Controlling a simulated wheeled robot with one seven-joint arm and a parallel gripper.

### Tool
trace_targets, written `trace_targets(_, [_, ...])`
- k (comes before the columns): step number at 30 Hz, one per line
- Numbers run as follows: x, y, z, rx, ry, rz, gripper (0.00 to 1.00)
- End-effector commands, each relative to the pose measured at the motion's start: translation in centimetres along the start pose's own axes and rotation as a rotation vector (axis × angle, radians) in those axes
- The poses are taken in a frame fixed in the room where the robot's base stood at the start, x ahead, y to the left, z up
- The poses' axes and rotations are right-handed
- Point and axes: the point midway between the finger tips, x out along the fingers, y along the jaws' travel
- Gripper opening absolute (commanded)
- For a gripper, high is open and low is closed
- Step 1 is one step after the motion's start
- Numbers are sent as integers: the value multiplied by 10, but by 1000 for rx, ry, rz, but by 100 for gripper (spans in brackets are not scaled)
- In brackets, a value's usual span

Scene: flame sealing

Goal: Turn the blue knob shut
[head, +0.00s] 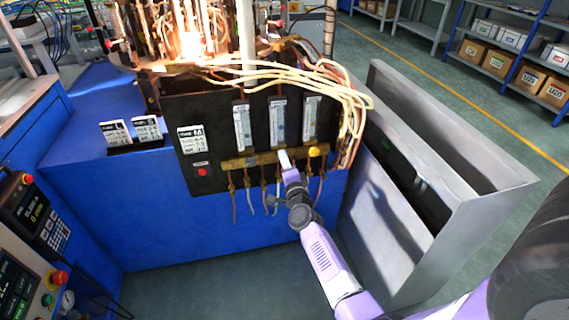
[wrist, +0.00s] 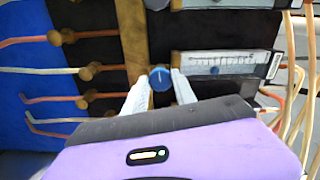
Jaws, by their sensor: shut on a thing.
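The blue knob (wrist: 160,78) shows in the wrist view on the brass manifold bar, with a short pale line on its face. My gripper (wrist: 160,92) has its two pale fingers on either side of the knob, shut on it. In the head view my gripper (head: 285,158) reaches the brass bar (head: 238,162) below the middle flowmeter (head: 278,120), and the blue knob is hidden behind it. A yellow knob (head: 315,151) sits on the bar just to the right.
Copper and white tubes (head: 252,200) hang below the bar. Loose cream hoses (head: 345,100) run over the black panel's right side. A flame (head: 190,42) glows above the panel. A grey metal bin (head: 440,190) stands close on the right of my arm.

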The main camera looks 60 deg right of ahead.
Motion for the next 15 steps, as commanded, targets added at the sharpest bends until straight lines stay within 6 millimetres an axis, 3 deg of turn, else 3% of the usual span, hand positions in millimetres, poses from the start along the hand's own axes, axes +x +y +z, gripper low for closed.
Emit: trace_targets(15, [0, 1, -1, 311, 1, 1, 0])
